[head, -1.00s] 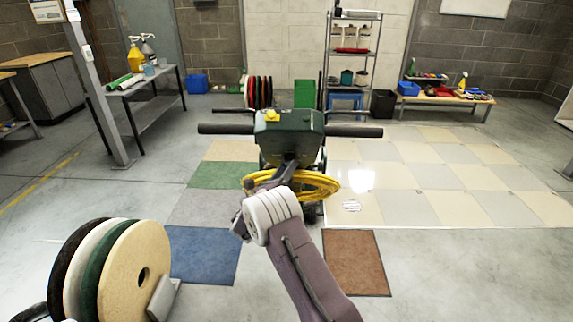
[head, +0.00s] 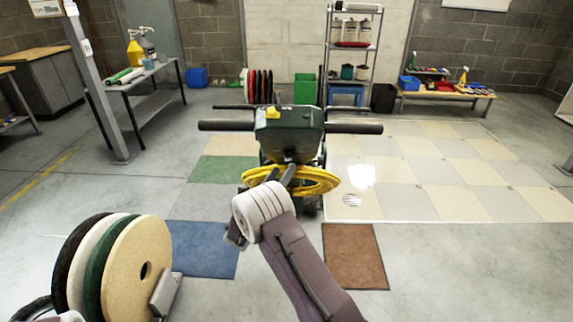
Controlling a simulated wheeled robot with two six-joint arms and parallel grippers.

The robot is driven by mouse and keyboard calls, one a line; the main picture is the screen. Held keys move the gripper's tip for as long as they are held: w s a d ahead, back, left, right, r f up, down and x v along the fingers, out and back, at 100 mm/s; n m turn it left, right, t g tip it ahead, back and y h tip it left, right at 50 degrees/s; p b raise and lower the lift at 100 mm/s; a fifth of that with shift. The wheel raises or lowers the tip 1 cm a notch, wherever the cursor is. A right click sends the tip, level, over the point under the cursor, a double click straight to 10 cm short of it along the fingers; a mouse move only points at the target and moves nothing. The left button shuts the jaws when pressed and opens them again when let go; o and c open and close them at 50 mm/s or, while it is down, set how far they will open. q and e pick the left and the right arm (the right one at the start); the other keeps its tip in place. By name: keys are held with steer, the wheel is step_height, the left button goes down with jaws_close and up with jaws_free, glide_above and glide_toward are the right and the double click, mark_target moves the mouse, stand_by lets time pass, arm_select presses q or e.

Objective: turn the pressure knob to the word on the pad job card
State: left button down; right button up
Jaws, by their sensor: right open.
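A floor machine with a dark green housing (head: 289,132) and a wide black handlebar stands in the middle of the head view. A small yellow part (head: 273,112), perhaps the pressure knob, sits on top of the housing. My right arm comes in from the bottom right. My right gripper (head: 282,174) is open in front of the machine, below the yellow part and near the coiled yellow cable (head: 318,181). Its fingers are small and partly hidden by my wrist. I cannot make out a job card or any lettering on the knob.
Several round pads (head: 135,270) stand on edge at the lower left. Coloured floor squares, including a blue one (head: 203,248) and a brown one (head: 353,256), lie around the machine. A side table (head: 150,75) stands at the left. The tiled floor at right is clear.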

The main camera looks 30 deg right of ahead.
steer(key=v, duration=0.5)
steer(key=shift+s+p, duration=0.15)
steer(key=shift+p, duration=0.15)
